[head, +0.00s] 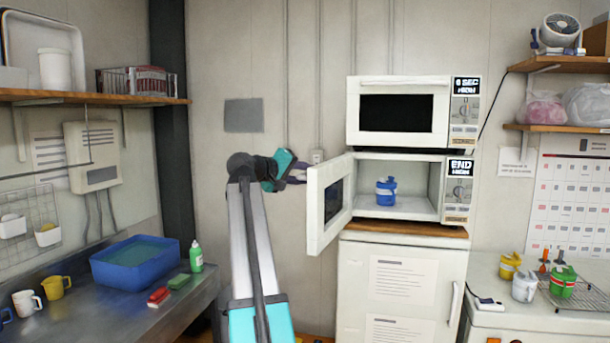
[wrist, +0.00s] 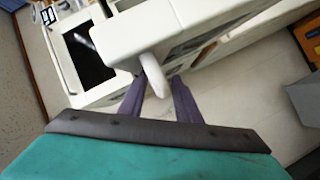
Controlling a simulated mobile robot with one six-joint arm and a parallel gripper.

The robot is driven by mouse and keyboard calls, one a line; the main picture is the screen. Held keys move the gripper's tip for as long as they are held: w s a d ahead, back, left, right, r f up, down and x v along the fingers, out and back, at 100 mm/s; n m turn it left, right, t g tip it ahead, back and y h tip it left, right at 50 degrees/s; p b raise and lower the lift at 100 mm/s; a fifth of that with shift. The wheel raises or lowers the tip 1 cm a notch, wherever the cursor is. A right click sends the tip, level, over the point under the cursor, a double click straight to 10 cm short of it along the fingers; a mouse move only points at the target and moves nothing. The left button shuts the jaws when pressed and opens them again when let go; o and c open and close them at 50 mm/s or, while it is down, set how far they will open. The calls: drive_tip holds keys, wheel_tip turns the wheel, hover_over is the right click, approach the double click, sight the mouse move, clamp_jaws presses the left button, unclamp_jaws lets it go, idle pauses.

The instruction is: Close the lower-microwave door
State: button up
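The lower microwave (head: 398,209) stands on a white cabinet with its door (head: 331,203) swung wide open to the left. A blue cup with a white band (head: 386,190) sits inside it. My gripper (head: 302,174) is at the left of the door, near its upper outer side. In the wrist view, my gripper's two dark purple fingers (wrist: 157,88) are spread apart. A white handle (wrist: 153,74) on the door shows between the fingertips, and I cannot tell whether they touch it.
The upper microwave (head: 454,128) is shut on top of the lower one. A steel counter (head: 147,326) with a blue basin (head: 137,268) is at the left. The space in front of the lower microwave's opening looks clear.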

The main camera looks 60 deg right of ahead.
clamp_jaws()
drive_tip(key=shift+s, duration=0.1)
